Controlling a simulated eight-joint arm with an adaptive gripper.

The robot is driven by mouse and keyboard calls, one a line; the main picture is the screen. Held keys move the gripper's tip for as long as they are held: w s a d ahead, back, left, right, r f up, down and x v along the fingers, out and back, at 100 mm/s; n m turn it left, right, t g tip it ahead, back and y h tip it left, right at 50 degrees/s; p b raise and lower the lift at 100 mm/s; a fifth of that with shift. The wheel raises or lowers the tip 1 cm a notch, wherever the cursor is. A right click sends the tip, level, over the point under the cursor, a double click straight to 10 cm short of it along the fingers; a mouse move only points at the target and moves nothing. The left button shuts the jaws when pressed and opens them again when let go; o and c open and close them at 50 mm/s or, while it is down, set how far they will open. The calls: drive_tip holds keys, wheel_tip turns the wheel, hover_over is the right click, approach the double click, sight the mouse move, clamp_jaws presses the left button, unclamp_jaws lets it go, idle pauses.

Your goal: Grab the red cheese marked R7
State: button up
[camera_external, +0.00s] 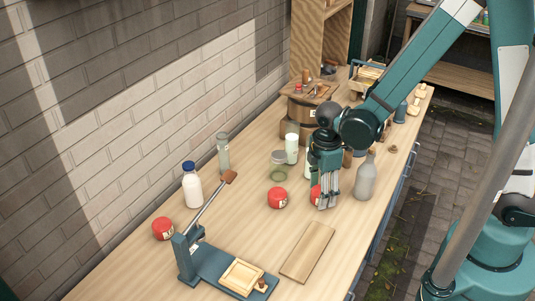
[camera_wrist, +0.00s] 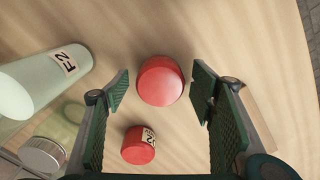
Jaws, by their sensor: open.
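My gripper (camera_external: 325,204) points down low over the table, open. In the wrist view, a red cheese (camera_wrist: 160,80) lies between the open fingertips, with its label not showing. A second red cheese (camera_wrist: 138,145) lies nearer the gripper's base in that view, with a pale label too small to read surely. In the external view, one red cheese (camera_external: 315,194) is partly hidden by my fingers. Another red cheese (camera_external: 277,198) stands just left of it, and a third red cheese (camera_external: 163,229) is far left. I cannot tell which is marked R7.
A grey bottle (camera_external: 366,178) stands close right of my gripper. A green glass jar (camera_external: 279,166) and a white bottle (camera_external: 292,148) stand behind left. A wooden board (camera_external: 308,252) and a blue lever press (camera_external: 215,270) lie in front. A pale bottle (camera_wrist: 40,82) shows left in the wrist view.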

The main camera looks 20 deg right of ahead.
drive_tip(key=shift+f, duration=0.35)
drive_tip(key=shift+c, duration=0.7)
drive_tip(key=c, duration=0.9)
